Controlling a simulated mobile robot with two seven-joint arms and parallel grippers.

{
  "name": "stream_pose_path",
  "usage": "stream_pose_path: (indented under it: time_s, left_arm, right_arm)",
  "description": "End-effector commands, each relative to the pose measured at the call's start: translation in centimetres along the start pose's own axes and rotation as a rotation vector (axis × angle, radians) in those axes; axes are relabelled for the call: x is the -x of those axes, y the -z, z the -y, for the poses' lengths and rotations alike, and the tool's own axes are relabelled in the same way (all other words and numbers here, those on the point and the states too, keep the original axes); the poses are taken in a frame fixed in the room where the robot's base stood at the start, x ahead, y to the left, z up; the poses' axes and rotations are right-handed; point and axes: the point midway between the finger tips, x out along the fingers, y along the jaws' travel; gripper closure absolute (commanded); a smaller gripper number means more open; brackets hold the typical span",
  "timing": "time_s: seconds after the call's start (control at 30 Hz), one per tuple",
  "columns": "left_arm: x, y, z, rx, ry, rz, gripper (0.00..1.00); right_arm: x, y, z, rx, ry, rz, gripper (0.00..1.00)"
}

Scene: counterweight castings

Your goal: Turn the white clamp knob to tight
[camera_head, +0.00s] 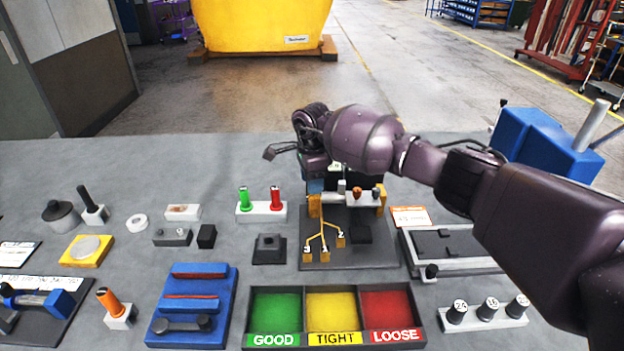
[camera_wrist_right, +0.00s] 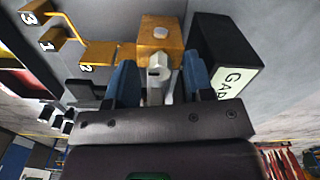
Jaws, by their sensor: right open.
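The white clamp knob (camera_wrist_right: 159,72) shows in the wrist view in front of a yellow-orange block (camera_wrist_right: 150,42). My right gripper (camera_wrist_right: 159,78) is open, with one blue finger on each side of the knob. I cannot tell whether either finger touches it. In the head view my right gripper (camera_head: 318,184) reaches in over the back of the dark fixture plate (camera_head: 350,257). A small whitish part (camera_head: 341,186) shows there beside the gripper, partly crowded by it. I cannot read the knob's turn position. My left gripper is not in view.
A black box with a "GA…" label (camera_wrist_right: 225,60) stands close beside the right finger. Yellow numbered branches (camera_head: 323,238) lie on the plate. A green, yellow and red sorting tray (camera_head: 335,338) is in front. Red and green pegs (camera_head: 260,209) stand left.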

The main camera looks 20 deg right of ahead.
Motion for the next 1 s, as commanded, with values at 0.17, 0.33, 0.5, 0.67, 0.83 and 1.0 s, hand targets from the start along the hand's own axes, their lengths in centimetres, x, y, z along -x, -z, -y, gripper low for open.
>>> stream_pose_path:
  time_s: [0.17,0.33,0.5,0.67,0.83,1.0]
  left_arm:
    - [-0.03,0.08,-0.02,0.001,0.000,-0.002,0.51]
    - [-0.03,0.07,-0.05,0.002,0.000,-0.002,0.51]
    - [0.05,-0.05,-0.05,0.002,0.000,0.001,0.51]
    - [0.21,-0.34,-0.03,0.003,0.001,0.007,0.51]
    - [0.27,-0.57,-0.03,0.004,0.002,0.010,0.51]
    - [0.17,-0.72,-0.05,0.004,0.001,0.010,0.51]
  right_arm:
    - [-0.08,0.01,0.00,0.000,0.000,0.000,0.52]
    - [-0.08,0.02,0.00,-0.001,0.000,0.000,0.66]
    - [-0.07,0.03,0.00,-0.001,0.000,0.000,0.92]
    - [-0.06,0.03,0.00,-0.002,0.000,0.000,1.00]
    - [-0.07,0.05,0.01,-0.027,0.000,-0.001,1.00]
    - [-0.13,0.09,-0.01,-0.101,-0.001,-0.002,1.00]
